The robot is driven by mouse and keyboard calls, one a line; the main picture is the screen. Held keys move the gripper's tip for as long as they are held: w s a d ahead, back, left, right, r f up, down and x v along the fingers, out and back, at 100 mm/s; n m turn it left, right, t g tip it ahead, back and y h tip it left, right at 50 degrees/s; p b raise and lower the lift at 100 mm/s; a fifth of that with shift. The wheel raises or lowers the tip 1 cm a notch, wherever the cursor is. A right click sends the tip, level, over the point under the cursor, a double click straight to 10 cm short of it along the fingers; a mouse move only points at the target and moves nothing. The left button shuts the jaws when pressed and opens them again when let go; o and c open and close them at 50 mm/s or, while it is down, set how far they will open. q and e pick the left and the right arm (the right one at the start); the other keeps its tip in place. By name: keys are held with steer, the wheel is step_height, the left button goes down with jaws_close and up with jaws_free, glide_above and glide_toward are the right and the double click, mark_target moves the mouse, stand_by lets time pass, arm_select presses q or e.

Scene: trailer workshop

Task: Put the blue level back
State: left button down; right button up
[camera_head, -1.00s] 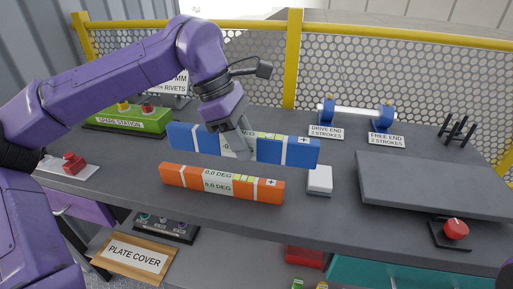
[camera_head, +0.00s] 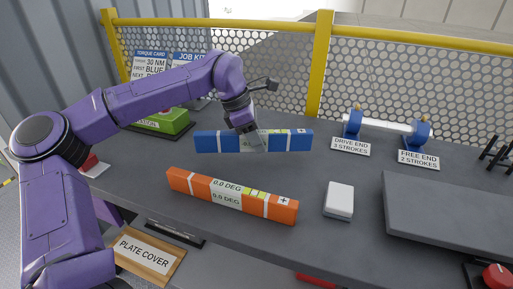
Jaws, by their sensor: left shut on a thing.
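The blue level (camera_head: 213,142) is a long blue bar with white bands and a pale middle part. My left gripper (camera_head: 246,131) is shut on it near its middle, from above, and covers part of its face. The level is about horizontal, behind the orange level; I cannot tell whether it touches the bench. The orange level (camera_head: 232,195) lies on the grey bench in front, reading 0.0 DEG. My right gripper is not in view.
A white block (camera_head: 339,200) and a grey plate (camera_head: 445,215) are on the bench (camera_head: 300,248) to the right. A roller on blue stands (camera_head: 385,127) is at the back. The green station (camera_head: 165,124) is behind my left arm. Yellow-framed mesh (camera_head: 270,70) closes the back.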

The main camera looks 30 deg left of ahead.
arm_select(q)
steer(key=f, duration=0.3)
steer(key=shift+w+a+f, duration=0.1)
steer(key=shift+w+f, duration=0.2)
steer(key=shift+f, duration=0.05)
steer(key=shift+s, duration=0.1)
steer(key=c, duration=0.8)
jaws_free()
steer(key=shift+c, duration=0.2)
steer(key=p+v, duration=0.1)
steer(key=v, duration=1.1)
steer(key=shift+r, duration=0.1)
